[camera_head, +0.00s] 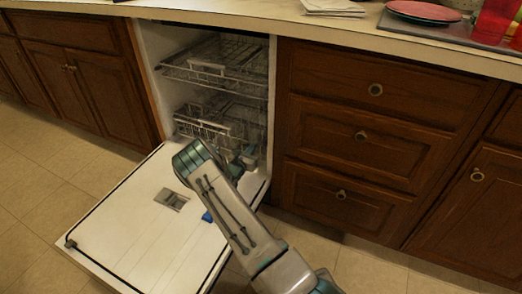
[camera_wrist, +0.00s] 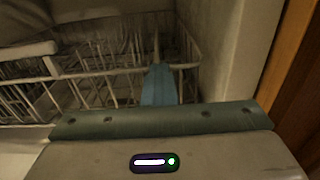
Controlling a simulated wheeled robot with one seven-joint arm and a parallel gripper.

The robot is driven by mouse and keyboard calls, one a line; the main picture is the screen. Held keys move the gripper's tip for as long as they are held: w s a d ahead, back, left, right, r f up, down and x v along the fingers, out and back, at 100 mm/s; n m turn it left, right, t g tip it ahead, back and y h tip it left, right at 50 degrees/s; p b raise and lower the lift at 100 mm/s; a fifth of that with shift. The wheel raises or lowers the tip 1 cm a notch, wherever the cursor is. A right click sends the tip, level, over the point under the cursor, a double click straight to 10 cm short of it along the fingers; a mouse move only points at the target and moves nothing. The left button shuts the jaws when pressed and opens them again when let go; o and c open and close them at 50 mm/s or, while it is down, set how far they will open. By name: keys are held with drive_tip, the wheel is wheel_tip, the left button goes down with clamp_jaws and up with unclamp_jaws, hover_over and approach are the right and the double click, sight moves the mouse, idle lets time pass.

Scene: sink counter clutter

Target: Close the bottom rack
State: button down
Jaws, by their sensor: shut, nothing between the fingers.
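The bottom rack (camera_head: 203,128) is a grey wire basket low in the open dishwasher. Its front stands near the tub opening, and my arm hides part of its right side. In the wrist view, the rack's wire front (camera_wrist: 95,75) spans the left and middle. My gripper (camera_wrist: 158,72) is shut and empty, its blue fingers against or just in front of the rack's top wire near the right end; contact is unclear. In the head view, my gripper (camera_head: 249,155) is partly hidden behind my arm at the rack's right side.
The dishwasher door (camera_head: 135,222) is folded down under my arm. The upper rack (camera_head: 205,68) sits above inside the tub. The tub's right wall (camera_wrist: 235,60) is close beside my gripper. Drawers (camera_head: 360,135) stand to the right, with free floor in front.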

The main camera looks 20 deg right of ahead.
drive_tip(key=shift+w+r, duration=0.3)
drive_tip(key=shift+w, duration=0.1)
drive_tip(key=p+v, duration=0.4)
drive_tip(key=v, duration=1)
drive_tip(key=shift+s+f+p, duration=0.3)
drive_tip(key=shift+s+p, duration=0.05)
drive_tip(key=shift+s, duration=0.1)
